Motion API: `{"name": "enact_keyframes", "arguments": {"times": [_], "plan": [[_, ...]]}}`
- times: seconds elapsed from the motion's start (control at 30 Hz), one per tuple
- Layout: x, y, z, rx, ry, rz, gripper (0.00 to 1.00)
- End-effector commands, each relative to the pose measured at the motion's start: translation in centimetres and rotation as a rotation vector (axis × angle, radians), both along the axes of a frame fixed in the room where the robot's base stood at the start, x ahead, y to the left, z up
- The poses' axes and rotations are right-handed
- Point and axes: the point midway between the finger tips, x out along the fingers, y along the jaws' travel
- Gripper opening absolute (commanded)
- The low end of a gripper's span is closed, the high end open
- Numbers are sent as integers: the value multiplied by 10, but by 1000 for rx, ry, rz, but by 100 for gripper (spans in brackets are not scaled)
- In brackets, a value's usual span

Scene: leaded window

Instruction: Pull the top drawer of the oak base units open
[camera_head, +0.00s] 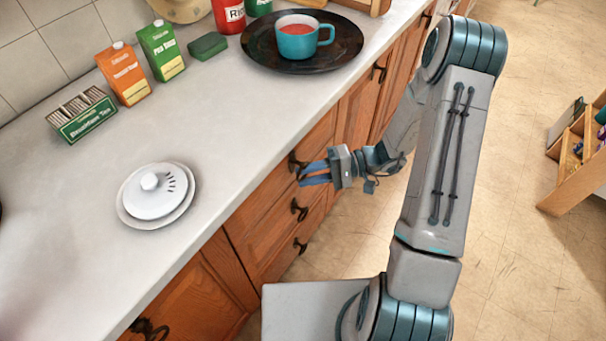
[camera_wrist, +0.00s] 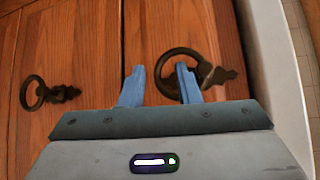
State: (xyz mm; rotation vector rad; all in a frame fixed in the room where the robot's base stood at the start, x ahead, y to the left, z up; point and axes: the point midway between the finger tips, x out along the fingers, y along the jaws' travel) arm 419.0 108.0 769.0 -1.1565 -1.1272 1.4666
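The oak base units (camera_head: 262,213) have a stack of drawers with dark ring handles. The top drawer (camera_wrist: 165,25) fills the middle of the wrist view, and it looks shut. Its ring handle (camera_head: 295,163) also shows in the wrist view (camera_wrist: 172,54). My gripper (camera_head: 304,174) is right at this handle, its blue fingers pointing at the drawer front. In the wrist view the fingers (camera_wrist: 160,76) are apart, with the ring's outer part between them. The right finger overlaps the ring and hides some of it. I cannot tell whether either finger touches it.
Lower ring handles (camera_head: 299,209) sit below; one shows left in the wrist view (camera_wrist: 40,93). A wooden shelf (camera_head: 568,170) stands right.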

Motion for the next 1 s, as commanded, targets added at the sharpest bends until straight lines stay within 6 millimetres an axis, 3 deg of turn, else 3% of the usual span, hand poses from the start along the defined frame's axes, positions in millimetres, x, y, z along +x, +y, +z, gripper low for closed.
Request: {"name": "enact_keyframes", "arguments": {"times": [0.13,0.47,0.57,0.6,0.87,1.0], "plan": [[-2,12,-1,0,0,1,30],[-2,14,-2,0,0,-1,30],[-2,14,-2,0,0,-1,2],[-2,14,-2,0,0,-1,0],[-2,12,-2,0,0,-1,0],[-1,2,-3,-1,-1,-3,0]]}}
